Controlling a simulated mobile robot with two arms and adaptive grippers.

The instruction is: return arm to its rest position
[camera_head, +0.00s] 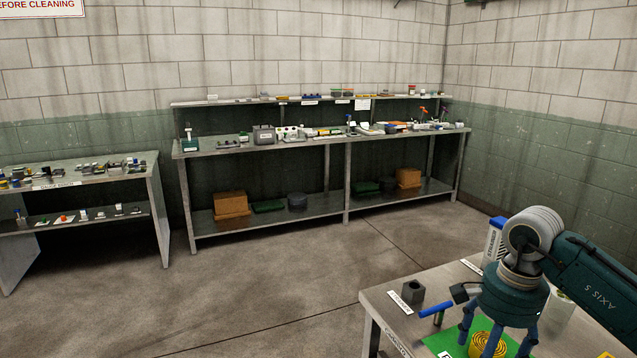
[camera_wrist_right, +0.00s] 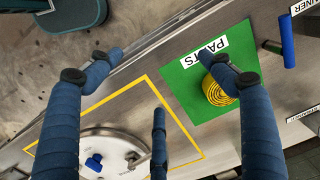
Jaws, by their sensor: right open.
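My right arm (camera_head: 597,277) comes in from the right in the head view, over the near metal table. Its three-fingered right gripper (camera_head: 503,345) points down above the green PARTS mat (camera_head: 450,341). In the right wrist view the fingers of the right gripper (camera_wrist_right: 165,75) are spread apart with nothing between them. A yellow ribbed coil (camera_wrist_right: 214,92) lies on the green mat (camera_wrist_right: 185,88), partly covered by one finger. The coil also shows below the gripper in the head view (camera_head: 486,344). My left gripper is in neither view.
A dark block (camera_head: 412,291) and a blue-handled tool (camera_head: 436,309) stand near the table's left side. The wrist view shows a yellow outline (camera_wrist_right: 163,103) around a round pale plate (camera_wrist_right: 125,143). Benches with small items line the back wall; open floor lies between.

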